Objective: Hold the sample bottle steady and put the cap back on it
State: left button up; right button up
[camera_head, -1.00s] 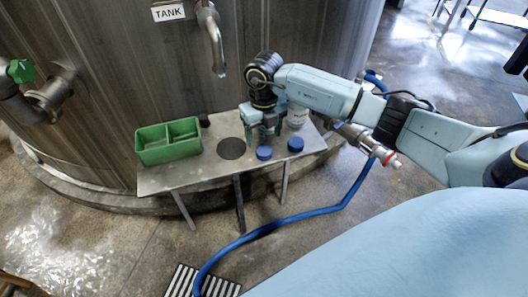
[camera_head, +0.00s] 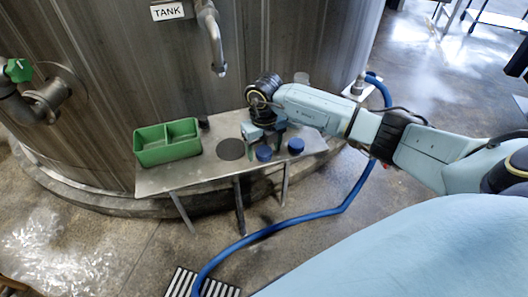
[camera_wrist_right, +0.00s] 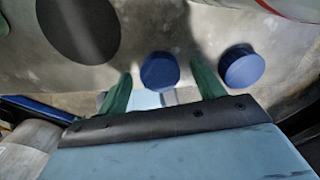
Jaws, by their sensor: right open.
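Two blue caps lie on the small metal table: the left cap (camera_head: 264,153) and the right cap (camera_head: 296,146). My right gripper (camera_head: 265,133) is open and points down, just behind the left cap in the head view. In the right wrist view, the left cap (camera_wrist_right: 160,71) shows between and beyond the two green fingertips (camera_wrist_right: 163,85), not gripped; the right cap (camera_wrist_right: 239,66) is outside them. A pale curved surface with a red band (camera_wrist_right: 292,9), likely the bottle, is cut off at the top right. In the head view my right arm hides most or all of the bottle. My left gripper is not in view.
A green two-part tray (camera_head: 167,143) stands on the left of the table (camera_head: 205,172). A dark round patch (camera_head: 231,149) lies between tray and gripper. The tank (camera_head: 110,85) and its spout (camera_head: 212,38) rise behind. A blue hose (camera_head: 290,222) runs across the floor in front.

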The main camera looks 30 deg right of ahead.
aim_at(264, 151)
jog(key=c, duration=1)
jog(key=shift+c, duration=0.2)
